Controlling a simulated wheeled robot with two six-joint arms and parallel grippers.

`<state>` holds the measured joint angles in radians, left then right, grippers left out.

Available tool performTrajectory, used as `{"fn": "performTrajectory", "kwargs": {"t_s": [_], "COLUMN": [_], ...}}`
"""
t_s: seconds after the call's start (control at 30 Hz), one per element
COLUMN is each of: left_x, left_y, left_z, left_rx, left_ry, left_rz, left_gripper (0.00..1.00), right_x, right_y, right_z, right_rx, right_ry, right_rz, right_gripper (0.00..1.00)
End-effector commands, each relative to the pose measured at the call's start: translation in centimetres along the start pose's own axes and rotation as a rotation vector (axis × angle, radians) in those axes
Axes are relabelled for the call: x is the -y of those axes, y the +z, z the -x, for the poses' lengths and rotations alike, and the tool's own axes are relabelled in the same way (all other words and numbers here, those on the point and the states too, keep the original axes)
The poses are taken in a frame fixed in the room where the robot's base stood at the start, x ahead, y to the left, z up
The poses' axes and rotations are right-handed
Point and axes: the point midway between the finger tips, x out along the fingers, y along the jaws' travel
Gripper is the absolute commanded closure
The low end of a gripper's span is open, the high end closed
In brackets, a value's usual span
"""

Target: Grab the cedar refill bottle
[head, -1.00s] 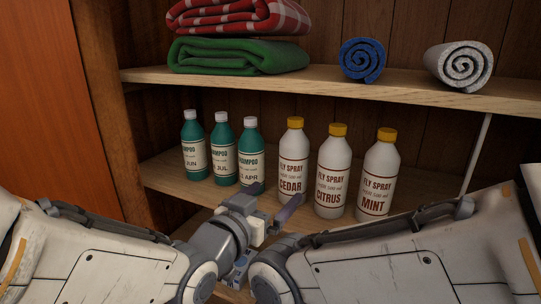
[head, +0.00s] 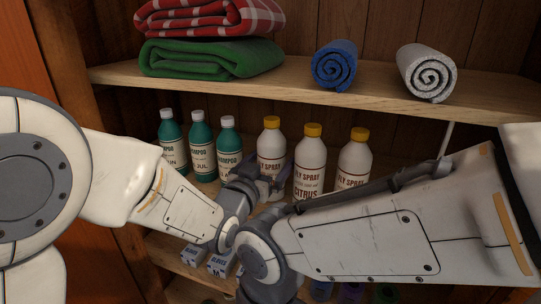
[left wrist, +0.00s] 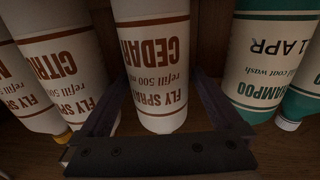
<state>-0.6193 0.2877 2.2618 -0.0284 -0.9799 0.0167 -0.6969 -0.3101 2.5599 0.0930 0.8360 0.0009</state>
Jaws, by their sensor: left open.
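The cedar bottle (head: 271,143) is white with a yellow cap and stands upright on the middle shelf, left of the citrus bottle (head: 309,165). My left gripper (head: 265,180) is open in front of it and hides its lower label in the head view. In the left wrist view the cedar bottle (left wrist: 153,60) appears upside down, its CEDAR label readable, between the two open fingers (left wrist: 160,95). I cannot tell whether a finger touches it. My right arm crosses the lower right of the head view; its gripper is out of view.
The mint bottle (head: 354,158) stands right of citrus. Green shampoo bottles (head: 203,150) stand to the left, the closest one near my left finger. An upper shelf (head: 300,92) holds folded blankets (head: 205,58) and rolled towels (head: 334,65). Glove boxes (head: 221,263) sit on the shelf below.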

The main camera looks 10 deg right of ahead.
Motion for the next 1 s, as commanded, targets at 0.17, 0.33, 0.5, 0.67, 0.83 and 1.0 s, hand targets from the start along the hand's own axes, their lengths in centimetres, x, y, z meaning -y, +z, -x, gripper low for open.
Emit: {"fn": "performTrajectory", "kwargs": {"t_s": [0.17,0.33,0.5,0.67,0.83,1.0], "left_x": [-0.1,-0.15,-0.17,-0.17,-0.17,-0.2], "left_y": [0.09,0.13,0.12,0.11,-0.15,-0.47], "left_z": [-0.92,-0.92,-0.92,-0.91,-0.94,-0.95], "left_rx": [0.001,0.001,0.001,0.001,-0.005,-0.006], "left_ry": [0.001,0.002,0.002,0.003,0.003,0.003], "left_rz": [0.0,0.0,0.0,0.0,0.0,0.0], "left_gripper": [0.0,0.0,0.61,1.0,1.0,1.0], "right_x": [0.04,0.03,0.03,0.03,0.03,0.04], "right_y": [-0.02,-0.01,-0.01,-0.01,-0.02,-0.03], "right_z": [0.5,0.42,0.42,0.42,0.44,0.6], "right_rx": [0.0,0.0,0.0,0.0,0.0,0.0], "right_ry": [0.0,0.0,0.0,0.0,0.0,0.0], "right_rz": [0.001,0.001,0.001,0.001,0.001,0.001], "right_gripper": [1.0,1.0,1.0,1.0,1.0,1.0]}}
